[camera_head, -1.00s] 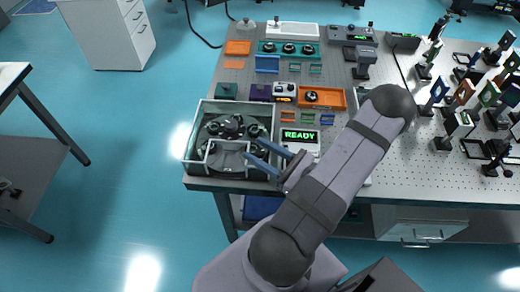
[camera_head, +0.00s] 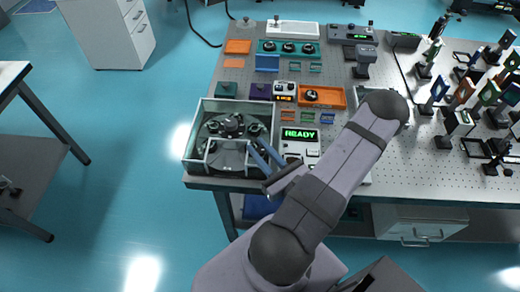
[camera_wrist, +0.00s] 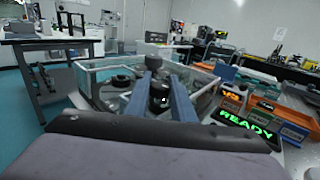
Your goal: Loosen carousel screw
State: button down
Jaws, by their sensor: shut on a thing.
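The carousel (camera_head: 212,148) is a dark round turntable with several black knobs, inside a clear-walled box (camera_head: 188,150) at the table's near left corner. My gripper (camera_head: 262,157) reaches over the box's right front side with its two blue fingers. In the wrist view my gripper (camera_wrist: 164,82) is shut on a black knob-like screw (camera_wrist: 160,99), which stands between the fingers. Another black knob (camera_wrist: 154,63) stands behind it. The fingers partly hide the carousel there. I cannot tell how far the screw is turned.
A device with a green READY display (camera_head: 300,135) stands right of the box. Orange trays (camera_head: 322,97), small coloured blocks and a teal panel (camera_head: 288,48) lie farther back. Mounted optics crowd the table's right side. The box walls rise around the carousel.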

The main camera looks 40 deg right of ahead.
aim_at(260, 150)
jog(key=shift+r+m+h, duration=0.1)
jog(key=shift+m+h, duration=0.3)
jog(key=shift+h, duration=0.4)
jog(key=c, duration=1.5)
grip_release()
jog(key=shift+r+p, duration=0.1)
jog(key=shift+p, duration=0.2)
notch_tip(260, 150, up, 10)
jog(key=p, duration=0.9)
jog(key=shift+p, duration=0.35)
